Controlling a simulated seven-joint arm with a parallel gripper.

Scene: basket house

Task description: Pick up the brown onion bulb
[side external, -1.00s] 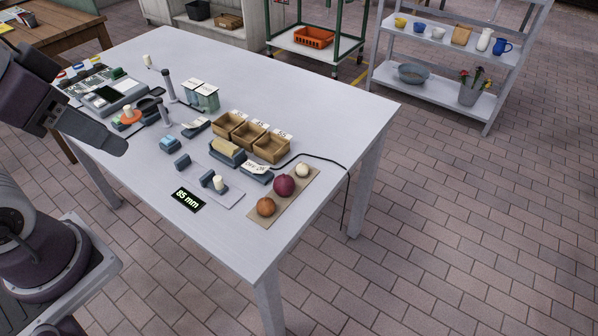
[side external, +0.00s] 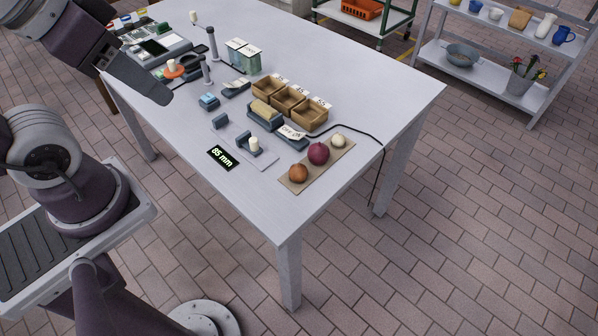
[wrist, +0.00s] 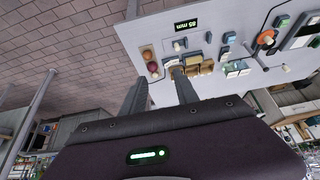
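The brown onion bulb (side external: 298,173) is the nearest of three bulbs on a tan board (side external: 291,186) at the table's front right corner. It also shows small in the wrist view (wrist: 147,54). A dark red bulb (side external: 318,153) sits beside it, with a whitish bulb (side external: 337,140) beyond. My gripper (side external: 163,97) is high over the left side of the table, well apart from the bulbs. In the wrist view its two fingers (wrist: 158,75) are apart, with nothing held between them.
Behind are wooden bins (side external: 288,99), a cable (side external: 360,136) and posts (side external: 206,70). The table's front strip is clear.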

